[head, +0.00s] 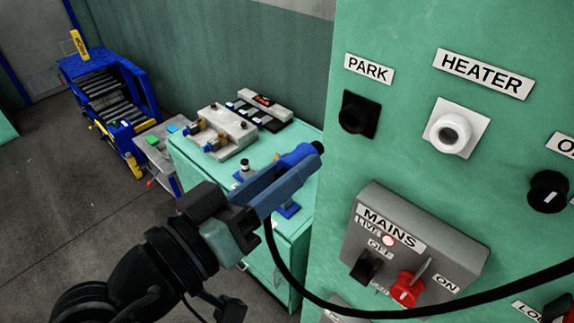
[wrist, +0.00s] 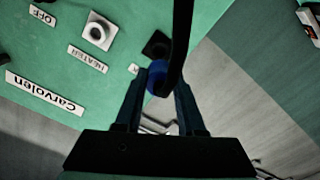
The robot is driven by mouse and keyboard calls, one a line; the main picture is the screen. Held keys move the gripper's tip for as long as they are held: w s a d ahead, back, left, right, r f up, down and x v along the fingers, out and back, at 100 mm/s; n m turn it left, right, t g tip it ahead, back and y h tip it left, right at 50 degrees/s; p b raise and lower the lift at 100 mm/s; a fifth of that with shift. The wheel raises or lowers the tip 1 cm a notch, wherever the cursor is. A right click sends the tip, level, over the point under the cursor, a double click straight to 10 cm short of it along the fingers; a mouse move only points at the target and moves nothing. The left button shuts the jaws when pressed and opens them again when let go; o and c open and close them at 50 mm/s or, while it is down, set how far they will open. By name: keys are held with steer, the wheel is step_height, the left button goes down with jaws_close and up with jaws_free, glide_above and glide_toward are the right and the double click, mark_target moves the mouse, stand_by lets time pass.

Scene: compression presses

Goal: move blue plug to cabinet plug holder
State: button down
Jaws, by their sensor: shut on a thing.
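My gripper (head: 283,176) is shut on the blue plug (head: 299,155), which has a dark tip pointing right toward the cabinet. The plug also shows between the fingers in the wrist view (wrist: 155,80). A black cable (head: 300,292) hangs from it and loops right across the cabinet front; it covers part of the plug in the wrist view. On the green cabinet (head: 410,30) are a black square holder (head: 356,115) under the PARK label and a white socket (head: 453,133) under the HEATER label. The plug is left of and apart from the black holder.
A grey MAINS box (head: 415,243) with a red switch juts from the cabinet below the sockets. A green bench (head: 185,152) with presses (head: 218,131) stands behind my gripper. A blue roller conveyor (head: 105,95) is at far left. The floor at left is clear.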

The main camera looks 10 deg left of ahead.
mark_target(320, 146)
steer(key=shift+x, duration=2.9)
steer(key=shift+b+x, duration=0.45)
steer(key=shift+x, duration=1)
steer(key=shift+c, duration=2.2)
jaws_free()
steer(key=shift+w, duration=0.1)
steer(key=b+v, duration=0.5)
steer(key=v, duration=0.8)
